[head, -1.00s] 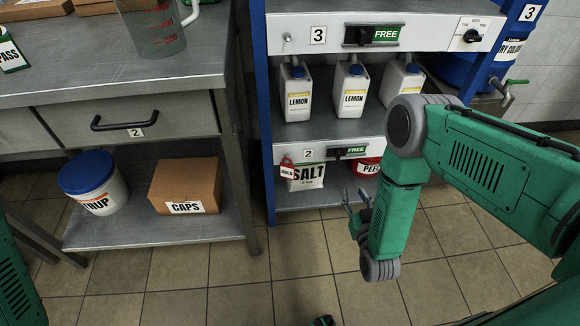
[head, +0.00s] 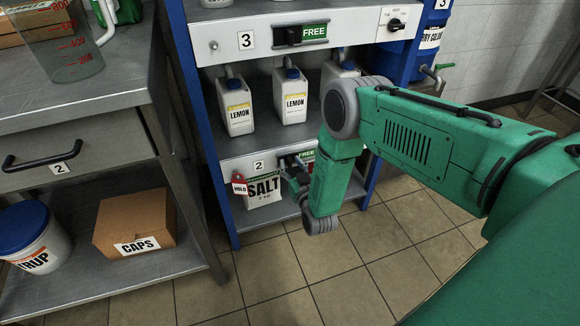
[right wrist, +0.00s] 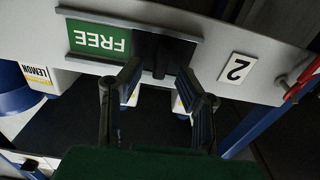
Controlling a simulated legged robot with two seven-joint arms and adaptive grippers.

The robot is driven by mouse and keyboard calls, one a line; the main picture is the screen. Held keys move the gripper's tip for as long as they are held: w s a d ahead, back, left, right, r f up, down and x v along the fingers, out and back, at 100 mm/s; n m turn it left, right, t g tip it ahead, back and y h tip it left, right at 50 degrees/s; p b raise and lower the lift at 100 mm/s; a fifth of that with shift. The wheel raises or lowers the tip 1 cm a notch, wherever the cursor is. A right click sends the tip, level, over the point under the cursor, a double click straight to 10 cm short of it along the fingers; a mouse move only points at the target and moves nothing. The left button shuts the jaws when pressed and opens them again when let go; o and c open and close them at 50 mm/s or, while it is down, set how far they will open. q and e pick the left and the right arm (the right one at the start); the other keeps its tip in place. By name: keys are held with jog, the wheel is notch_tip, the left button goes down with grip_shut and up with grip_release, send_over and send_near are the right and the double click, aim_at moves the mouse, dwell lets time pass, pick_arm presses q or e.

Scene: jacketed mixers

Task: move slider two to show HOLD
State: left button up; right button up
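Slider two is on the lower shelf front of the blue-framed rack, beside the number 2 plate (head: 258,166). Its green FREE label (head: 306,156) shows in the head view, partly behind my right gripper. The right gripper (head: 297,178) also shows at the panel in the head view. My left gripper is out of view.
A red HOLD tag (head: 239,186) hangs left of plate 2. Slider three (head: 295,36), above, also shows FREE. Lemon bottles (head: 290,97) stand between the shelf fronts. A salt bag (head: 263,189) is behind and below the lower panel. A steel table (head: 80,100) stands left.

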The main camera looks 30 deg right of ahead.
aim_at(309, 151)
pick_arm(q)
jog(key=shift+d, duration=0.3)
pick_arm(e)
jog(key=shift+w+d+f, duration=0.1)
jog(key=shift+w+d, duration=0.15)
jog(key=shift+d, duration=0.05)
jog(key=shift+a, duration=0.1)
jog(key=shift+a, duration=0.2)
grip_shut()
jog(key=d, duration=0.2)
jog(key=s+d, duration=0.1)
jog(key=d, duration=0.4)
jog(key=shift+s+p, duration=0.35)
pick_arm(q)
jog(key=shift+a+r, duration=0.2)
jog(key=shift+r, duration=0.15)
pick_arm(e)
jog(key=shift+c, duration=1.2)
grip_release()
jog(key=shift+o, duration=1.2)
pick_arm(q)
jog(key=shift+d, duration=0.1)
pick_arm(e)
jog(key=shift+d, duration=0.1)
